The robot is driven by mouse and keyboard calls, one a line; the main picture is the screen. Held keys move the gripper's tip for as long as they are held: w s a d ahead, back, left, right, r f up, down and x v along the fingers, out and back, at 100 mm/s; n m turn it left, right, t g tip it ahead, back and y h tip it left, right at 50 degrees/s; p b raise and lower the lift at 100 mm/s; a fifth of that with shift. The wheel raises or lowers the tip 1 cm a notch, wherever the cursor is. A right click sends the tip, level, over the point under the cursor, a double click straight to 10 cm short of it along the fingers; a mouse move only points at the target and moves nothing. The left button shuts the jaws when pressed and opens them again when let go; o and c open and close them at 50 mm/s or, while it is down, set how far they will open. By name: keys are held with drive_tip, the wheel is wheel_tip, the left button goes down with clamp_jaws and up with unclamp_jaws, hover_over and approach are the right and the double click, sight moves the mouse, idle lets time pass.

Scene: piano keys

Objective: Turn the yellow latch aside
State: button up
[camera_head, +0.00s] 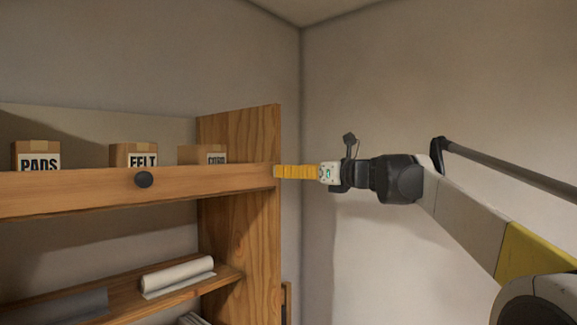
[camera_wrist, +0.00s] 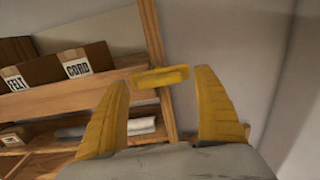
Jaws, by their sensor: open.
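The yellow latch (camera_wrist: 160,77) is a short yellow bar, nearly level in the wrist view, at the end of the wooden front board of the shelf. My gripper (camera_wrist: 163,84) is open, with one yellow finger on each side of the latch. The latch lies between the fingertips, with small gaps showing at both its ends. How far beyond the tips it lies is hard to tell. In the head view my gripper (camera_head: 294,171) reaches left to the right end of the board, and the latch cannot be told apart from the yellow fingers there.
The board (camera_head: 95,189) bears a dark round knob (camera_head: 144,180). Behind it stand boxes marked PADS (camera_head: 38,158), FELT (camera_head: 134,156) and CORD (camera_wrist: 80,64). A white roll (camera_head: 178,274) lies on a lower shelf.

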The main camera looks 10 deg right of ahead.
drive_tip(key=shift+x, duration=0.9)
drive_tip(key=shift+s+d, duration=0.1)
drive_tip(key=shift+s, duration=0.1)
drive_tip(key=c, duration=1.2)
drive_tip(key=shift+n, duration=0.4)
drive_tip(key=n, duration=0.4)
drive_tip(key=shift+r+p, duration=0.1)
drive_tip(key=shift+p, duration=0.3)
drive_tip(key=n, duration=0.4)
drive_tip(key=shift+n, duration=0.3)
drive_tip(key=n, duration=0.8)
drive_tip(key=shift+p, duration=0.35)
drive_tip(key=shift+r+n, duration=0.1)
drive_tip(key=shift+n, duration=0.3)
